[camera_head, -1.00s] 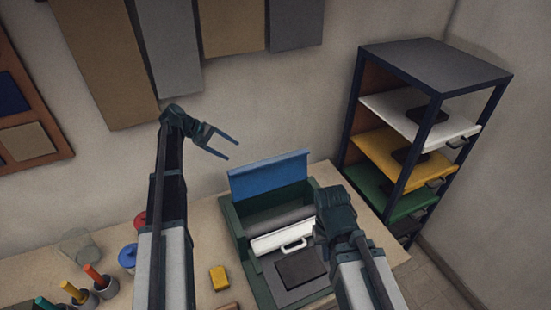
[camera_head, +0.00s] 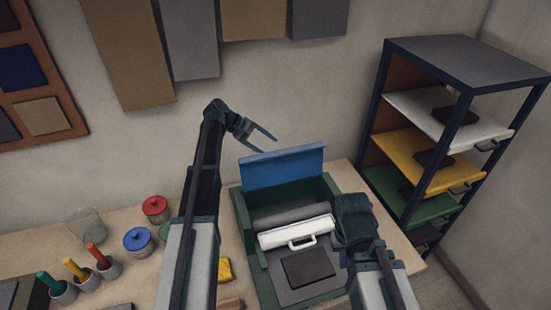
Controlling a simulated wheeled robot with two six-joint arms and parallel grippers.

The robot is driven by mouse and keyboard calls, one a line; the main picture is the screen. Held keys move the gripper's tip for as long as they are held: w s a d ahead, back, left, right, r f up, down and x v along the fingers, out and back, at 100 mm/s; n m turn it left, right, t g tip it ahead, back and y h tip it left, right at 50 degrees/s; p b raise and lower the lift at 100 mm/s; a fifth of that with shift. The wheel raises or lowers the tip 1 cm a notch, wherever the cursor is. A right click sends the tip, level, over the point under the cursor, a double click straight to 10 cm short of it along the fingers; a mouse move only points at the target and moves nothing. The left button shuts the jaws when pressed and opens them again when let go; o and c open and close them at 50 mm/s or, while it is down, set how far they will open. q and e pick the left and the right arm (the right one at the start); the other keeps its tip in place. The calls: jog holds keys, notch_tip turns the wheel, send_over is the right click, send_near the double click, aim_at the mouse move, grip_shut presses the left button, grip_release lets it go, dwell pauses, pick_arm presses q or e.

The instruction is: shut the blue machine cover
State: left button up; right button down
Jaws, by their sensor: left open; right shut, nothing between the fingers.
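The blue machine cover (camera_head: 283,167) stands raised at the back of the green machine (camera_head: 253,251) on the table. In front of it are a grey roller, a white bar with a handle (camera_head: 295,233) and a dark square pad (camera_head: 307,266). My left gripper (camera_head: 267,141) is open and empty, its fingers just above the cover's upper left edge in the picture; I cannot tell whether they touch. My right gripper (camera_head: 352,208) is at the machine's right side, seen from behind, its fingertips hidden.
Jars with red (camera_head: 155,206) and blue (camera_head: 137,240) lids, several handled tools in cups and a yellow block (camera_head: 225,270) lie to the left. A shelf unit (camera_head: 460,60) with white, yellow and green trays stands at the right. Panels hang on the wall behind.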

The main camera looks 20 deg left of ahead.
aim_at(275, 151)
pick_arm(q)
jog(key=shift+b+x, duration=1.3)
jog(key=shift+x, duration=1.25)
grip_shut()
jog(key=shift+w, duration=0.1)
